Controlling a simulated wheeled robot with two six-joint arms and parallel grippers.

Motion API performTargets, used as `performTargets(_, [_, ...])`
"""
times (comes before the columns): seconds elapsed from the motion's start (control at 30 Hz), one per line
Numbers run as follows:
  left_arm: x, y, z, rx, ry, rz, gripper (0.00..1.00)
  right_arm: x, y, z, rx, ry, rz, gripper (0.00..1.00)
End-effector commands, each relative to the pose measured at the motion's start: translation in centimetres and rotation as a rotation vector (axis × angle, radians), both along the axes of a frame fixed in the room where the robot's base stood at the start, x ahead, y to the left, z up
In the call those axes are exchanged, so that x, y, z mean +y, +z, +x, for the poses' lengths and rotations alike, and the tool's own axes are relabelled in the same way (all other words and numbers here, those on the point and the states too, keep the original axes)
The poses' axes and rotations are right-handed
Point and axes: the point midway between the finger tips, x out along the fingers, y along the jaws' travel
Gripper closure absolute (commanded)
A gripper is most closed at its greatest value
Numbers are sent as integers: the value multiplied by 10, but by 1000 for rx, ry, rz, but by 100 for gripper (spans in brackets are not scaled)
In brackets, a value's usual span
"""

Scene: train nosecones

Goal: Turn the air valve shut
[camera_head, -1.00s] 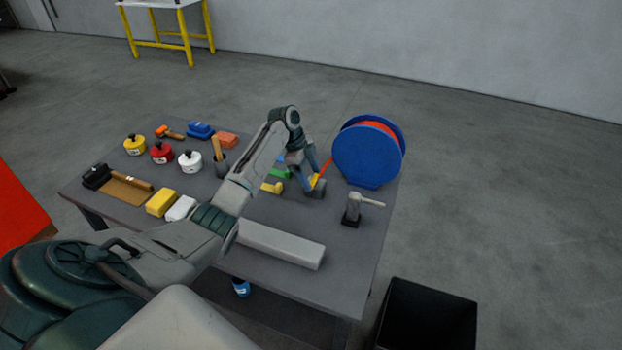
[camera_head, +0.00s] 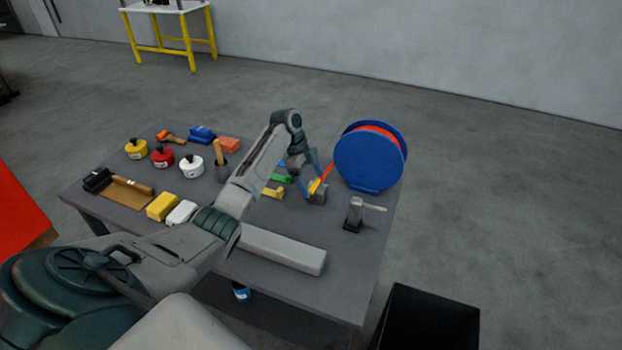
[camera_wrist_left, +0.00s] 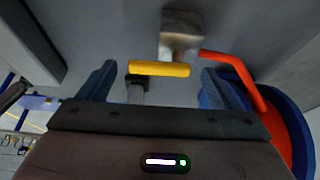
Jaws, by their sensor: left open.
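The air valve (camera_head: 319,198) is a grey block on the table with a yellow handle (camera_head: 314,187) and an orange-red hose (camera_head: 328,171) running toward the reel. In the left wrist view the handle (camera_wrist_left: 160,68) is a yellow bar lying crosswise, with the grey valve body (camera_wrist_left: 181,35) behind it. My left gripper (camera_head: 303,178) is at the valve, its blue fingers apart. In the wrist view one finger is on each side of the handle, with gaps visible. Whether the fingers are level with the handle is unclear. My right gripper is not in view.
A blue reel (camera_head: 368,160) stands right of the valve. A grey post with a lever (camera_head: 355,212) stands in front of the reel. A long grey block (camera_head: 283,249) lies at the table's front. Coloured pots, bricks and brushes occupy the left side. A black bin (camera_head: 430,320) stands at front right.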

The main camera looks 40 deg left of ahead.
Motion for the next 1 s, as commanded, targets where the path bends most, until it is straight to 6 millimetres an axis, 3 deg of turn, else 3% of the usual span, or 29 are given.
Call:
performTargets(0.27, [9, 17, -1, -4, 1, 2, 15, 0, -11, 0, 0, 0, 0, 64])
performTargets(0.5, [28, 63, -5, -4, 1, 2, 15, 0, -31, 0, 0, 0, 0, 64])
performTargets(0.7, [38, 90, -8, -2, 1, 1, 15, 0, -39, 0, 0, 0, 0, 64])
performTargets(1.0, [41, 100, -9, 0, 0, 0, 15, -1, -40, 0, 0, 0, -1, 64])
